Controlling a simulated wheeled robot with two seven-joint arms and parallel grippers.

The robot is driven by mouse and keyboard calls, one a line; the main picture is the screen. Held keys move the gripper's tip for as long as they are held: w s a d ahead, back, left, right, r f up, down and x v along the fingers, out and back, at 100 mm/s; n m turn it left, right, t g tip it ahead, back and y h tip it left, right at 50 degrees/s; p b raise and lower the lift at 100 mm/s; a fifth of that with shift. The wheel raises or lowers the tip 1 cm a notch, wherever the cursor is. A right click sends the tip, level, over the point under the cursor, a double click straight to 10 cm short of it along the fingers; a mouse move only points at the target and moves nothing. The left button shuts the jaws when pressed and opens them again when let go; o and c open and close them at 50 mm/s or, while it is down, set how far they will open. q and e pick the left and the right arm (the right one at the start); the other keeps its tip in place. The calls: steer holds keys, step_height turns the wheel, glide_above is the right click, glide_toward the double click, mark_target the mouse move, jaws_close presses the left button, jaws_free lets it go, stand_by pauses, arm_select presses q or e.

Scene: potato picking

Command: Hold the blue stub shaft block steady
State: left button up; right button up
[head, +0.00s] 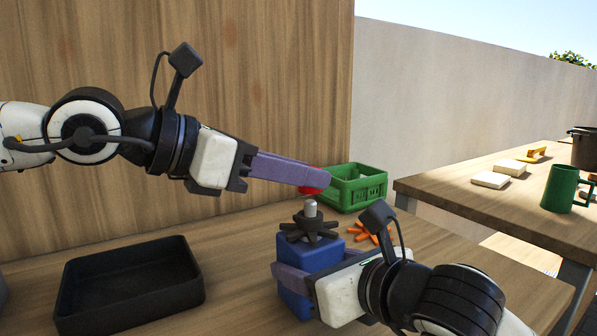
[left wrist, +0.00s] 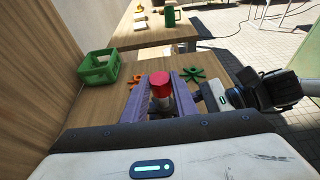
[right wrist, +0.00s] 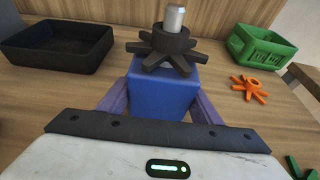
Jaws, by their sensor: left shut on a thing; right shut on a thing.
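The blue stub shaft block (head: 295,303) stands upright on the wooden table, and it also fills the middle of the right wrist view (right wrist: 163,92). A black spoked wheel (head: 309,227) sits around the grey shaft (head: 310,208) on its top. My right gripper (head: 290,277) is shut on the block, one finger on each side. My left gripper (head: 318,180) is shut on a red cap-like piece (left wrist: 160,83) just above the shaft; the fingers partly hide it in the head view. I cannot tell whether the red piece touches the shaft.
An empty black tray (head: 130,312) lies at the left of the table. A green crate (head: 358,188) stands behind the block, with an orange spoked wheel (right wrist: 245,87) near it. A green spoked wheel (left wrist: 193,75) lies to the right in the left wrist view. A second table (head: 470,200) holds a green mug (head: 559,188).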

arm_select(q)
step_height(320, 180, up, 7)
stand_by(0.9)
arm_select(e)
steer(key=o, duration=2.1)
steer(key=shift+v, duration=3.9)
steer(key=shift+s, duration=0.1)
